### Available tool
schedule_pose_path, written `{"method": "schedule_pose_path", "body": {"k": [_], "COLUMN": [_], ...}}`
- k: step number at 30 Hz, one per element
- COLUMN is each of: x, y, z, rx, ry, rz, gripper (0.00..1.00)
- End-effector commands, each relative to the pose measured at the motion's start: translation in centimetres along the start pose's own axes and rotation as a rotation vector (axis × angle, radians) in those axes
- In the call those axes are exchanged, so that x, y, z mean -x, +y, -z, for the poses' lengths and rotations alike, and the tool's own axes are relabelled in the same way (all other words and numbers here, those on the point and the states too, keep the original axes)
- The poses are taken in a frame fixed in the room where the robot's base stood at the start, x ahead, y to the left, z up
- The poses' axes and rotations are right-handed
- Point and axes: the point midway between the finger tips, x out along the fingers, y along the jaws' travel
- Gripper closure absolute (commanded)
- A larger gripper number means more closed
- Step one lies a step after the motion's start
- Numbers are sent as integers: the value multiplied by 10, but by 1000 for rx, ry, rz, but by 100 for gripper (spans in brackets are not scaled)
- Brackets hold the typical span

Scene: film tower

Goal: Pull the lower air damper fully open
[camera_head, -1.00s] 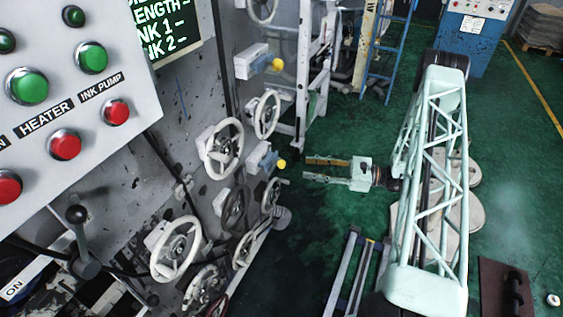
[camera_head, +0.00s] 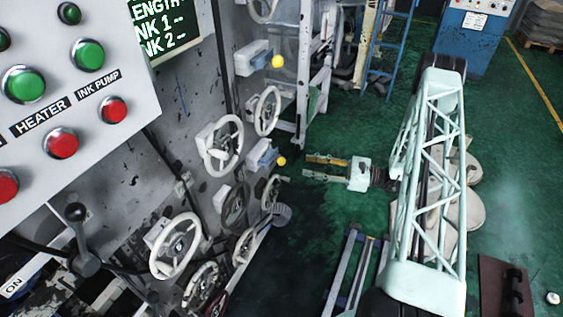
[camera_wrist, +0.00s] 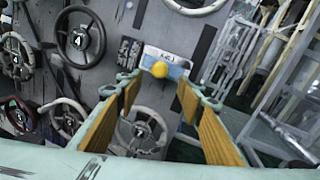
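The lower air damper (camera_head: 262,156) is a white and blue block on the machine's grey side, with a yellow round knob (camera_head: 281,161) facing the aisle. My gripper (camera_head: 305,165) is open and empty, a short way to the right of the knob and pointing at it. In the wrist view the knob (camera_wrist: 159,69) shows beyond and between the two spread fingers (camera_wrist: 157,82), near the middle. The fingers do not touch it. A similar damper with a yellow knob (camera_head: 277,62) sits higher up.
Open green floor (camera_head: 335,215) lies under my gripper.

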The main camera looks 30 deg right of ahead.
Motion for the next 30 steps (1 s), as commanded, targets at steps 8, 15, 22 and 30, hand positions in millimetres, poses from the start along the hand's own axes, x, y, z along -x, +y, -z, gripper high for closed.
{"method": "schedule_pose_path", "body": {"k": [8,15,22,30], "x": [-28,-56,-81,-108], "y": [1,1,1,1], "z": [0,0,0,0], "rx": [0,0,0,0], "ry": [0,0,0,0], "rz": [-3,-4,-4,-2], "gripper": [65,65,65,65]}}
